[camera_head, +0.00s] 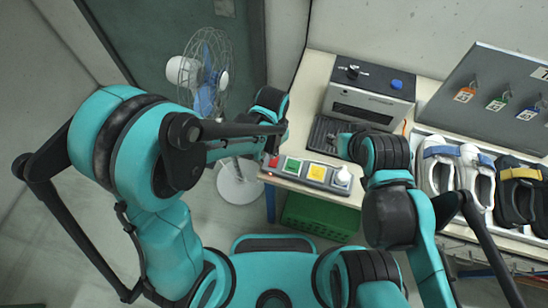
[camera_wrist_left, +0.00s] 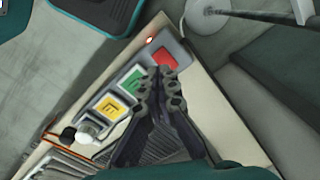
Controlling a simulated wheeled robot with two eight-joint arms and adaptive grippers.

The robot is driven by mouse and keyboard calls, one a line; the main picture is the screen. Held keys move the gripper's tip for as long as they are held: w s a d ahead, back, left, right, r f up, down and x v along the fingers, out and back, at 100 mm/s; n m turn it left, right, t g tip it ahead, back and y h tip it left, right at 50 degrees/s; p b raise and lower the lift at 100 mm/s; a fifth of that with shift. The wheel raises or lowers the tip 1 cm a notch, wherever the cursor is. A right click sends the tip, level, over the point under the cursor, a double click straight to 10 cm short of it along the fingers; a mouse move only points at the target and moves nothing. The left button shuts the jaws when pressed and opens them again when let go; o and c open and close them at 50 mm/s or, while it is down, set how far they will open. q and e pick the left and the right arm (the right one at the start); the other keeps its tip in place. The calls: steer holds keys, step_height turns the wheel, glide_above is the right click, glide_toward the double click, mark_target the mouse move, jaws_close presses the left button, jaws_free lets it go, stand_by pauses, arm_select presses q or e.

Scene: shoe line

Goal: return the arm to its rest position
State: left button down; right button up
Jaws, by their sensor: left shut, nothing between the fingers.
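My left gripper (camera_wrist_left: 160,78) shows in the left wrist view with its two dark fingers together and nothing between them. It hangs over the table near a button strip with a red button (camera_wrist_left: 170,51), a green button (camera_wrist_left: 132,78) and a yellow button (camera_wrist_left: 111,106). I cannot tell from this view how high it is above them. In the head view my left arm is bent and its wrist (camera_head: 268,105) is above the table's left edge; its fingers are hidden there. My right arm reaches over the table, and its gripper (camera_head: 345,143) is small and dark, its opening unclear.
A grey machine (camera_head: 368,95) stands behind the strip. White shoes (camera_head: 438,175) and a black shoe (camera_head: 518,195) stand at right below a slanted tag board (camera_head: 500,85). A fan (camera_head: 205,75) stands on the floor at left; a green crate (camera_head: 318,217) is under the table.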

stand_by(0.4)
arm_select(q)
steer(key=s+a+r+n+t+b, duration=0.2)
steer(key=a+r+n+t+b, duration=0.1)
steer(key=a, duration=0.6)
steer(key=s+a+r+n+t+b, duration=0.3)
steer(key=a+n+b, duration=0.3)
steer(key=a, duration=0.2)
steer(key=shift+a+r+n+t, duration=0.3)
steer(key=shift+a+r+t, duration=0.15)
steer(key=shift+t, duration=0.15)
steer(key=shift+s, duration=0.1)
